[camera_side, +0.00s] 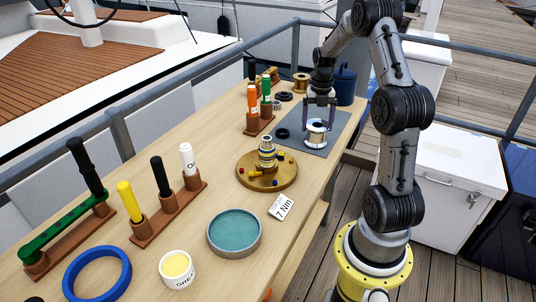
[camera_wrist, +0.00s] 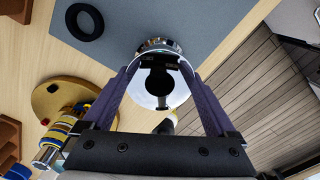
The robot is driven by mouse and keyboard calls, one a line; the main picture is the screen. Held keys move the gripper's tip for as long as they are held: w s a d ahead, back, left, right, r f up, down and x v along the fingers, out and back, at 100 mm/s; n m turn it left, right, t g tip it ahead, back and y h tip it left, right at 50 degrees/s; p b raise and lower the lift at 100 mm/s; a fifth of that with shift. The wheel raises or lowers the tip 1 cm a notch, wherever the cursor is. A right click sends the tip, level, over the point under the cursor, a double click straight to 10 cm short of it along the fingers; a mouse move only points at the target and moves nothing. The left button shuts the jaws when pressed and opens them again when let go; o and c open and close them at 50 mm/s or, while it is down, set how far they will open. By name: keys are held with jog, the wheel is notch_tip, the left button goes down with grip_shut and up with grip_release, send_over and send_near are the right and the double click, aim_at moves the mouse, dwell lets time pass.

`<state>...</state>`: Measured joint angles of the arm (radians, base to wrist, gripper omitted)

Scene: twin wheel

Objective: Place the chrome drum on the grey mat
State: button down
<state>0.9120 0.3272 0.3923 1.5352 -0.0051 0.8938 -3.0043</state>
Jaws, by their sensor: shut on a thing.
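The chrome drum (camera_side: 316,138) is a shiny spool-like cylinder, also seen in the wrist view (camera_wrist: 158,92). My gripper (camera_side: 319,127) points down with its two purple fingers on either side of the drum, shut on it. The grey mat (camera_side: 335,120) lies under the drum on the bench and fills the top of the wrist view (camera_wrist: 200,22). The drum is upright over the mat, at or just above its surface; I cannot tell whether it touches.
A black ring (camera_side: 282,133) lies at the mat's left part. A blue pot (camera_side: 346,84) and wooden spool (camera_side: 301,82) stand behind.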

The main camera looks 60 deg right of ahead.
jog(key=shift+f, duration=0.2)
dwell(0.4)
grip_release()
jog(key=shift+f, duration=0.15)
notch_tip(320, 180, up, 14)
jog(key=shift+w, duration=0.1)
dwell(0.3)
